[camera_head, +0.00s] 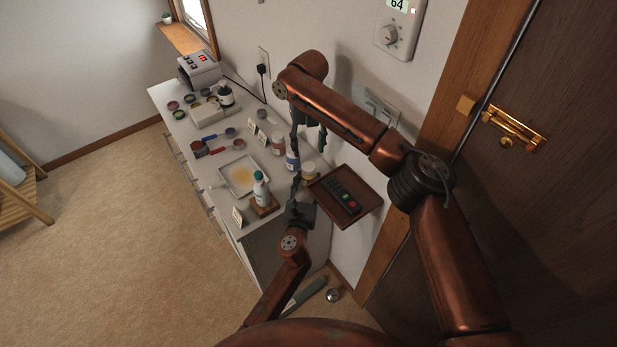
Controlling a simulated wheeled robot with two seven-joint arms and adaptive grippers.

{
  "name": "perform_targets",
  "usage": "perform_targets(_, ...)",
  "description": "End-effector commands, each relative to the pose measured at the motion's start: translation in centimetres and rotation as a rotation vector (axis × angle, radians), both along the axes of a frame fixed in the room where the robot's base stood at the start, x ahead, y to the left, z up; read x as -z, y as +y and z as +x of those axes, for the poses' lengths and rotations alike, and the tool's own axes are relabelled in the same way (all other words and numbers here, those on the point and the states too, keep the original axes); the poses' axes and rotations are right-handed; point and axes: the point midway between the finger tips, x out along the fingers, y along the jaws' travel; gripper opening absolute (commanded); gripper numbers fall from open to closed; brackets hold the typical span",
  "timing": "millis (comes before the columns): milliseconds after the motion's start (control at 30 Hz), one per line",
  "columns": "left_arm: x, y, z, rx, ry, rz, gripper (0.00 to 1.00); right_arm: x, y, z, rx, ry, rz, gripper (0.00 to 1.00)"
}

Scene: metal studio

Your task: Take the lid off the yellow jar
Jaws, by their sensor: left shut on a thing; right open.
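The yellow jar (309,167) is a small yellowish shape near the right edge of the white counter, partly hidden behind my grippers. I cannot make out whether its lid is on. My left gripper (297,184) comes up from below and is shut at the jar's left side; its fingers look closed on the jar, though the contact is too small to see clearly. My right gripper (296,133) points down from above, open and empty, above and a little left of the jar.
A white jar with a purple label (292,161) and another jar (277,143) stand close by. A white tray (222,174) and a white-teal bottle (261,188) are left. A brown wall shelf (366,188) with a remote (341,194) juts out at right.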

Motion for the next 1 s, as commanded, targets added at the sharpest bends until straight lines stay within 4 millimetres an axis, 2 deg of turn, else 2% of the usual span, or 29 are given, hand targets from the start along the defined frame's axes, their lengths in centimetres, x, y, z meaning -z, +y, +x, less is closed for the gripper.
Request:
perform_targets(33, 0.0, 0.01, -0.01, 0.0, 0.0, 0.0, 0.23, 0.0, 0.02, 0.0, 0.0, 0.0, 0.0, 0.46)
perform_targets(367, 0.0, 0.02, -0.01, 0.0, 0.0, 0.0, 0.0, 0.0, 0.02, 0.0, 0.0, 0.0, 0.0, 0.46)
perform_targets(467, 0.01, 0.02, -0.01, 0.0, 0.0, 0.0, 0.0, 0.0, 0.02, 0.0, 0.0, 0.0, 0.0, 0.46)
perform_targets(500, 0.01, 0.02, -0.01, 0.0, 0.0, 0.0, 0.4, 0.0, 0.02, 0.0, 0.0, 0.0, 0.0, 0.46)
perform_targets(767, 0.0, 0.02, 0.0, 0.0, 0.0, 0.0, 0.58, 0.0, 0.02, 0.0, 0.0, 0.0, 0.0, 0.46)
perform_targets(1000, 0.01, 0.01, -0.02, 0.0, 0.0, 0.0, 0.58, 0.0, 0.01, 0.0, 0.0, 0.0, 0.0, 0.46)
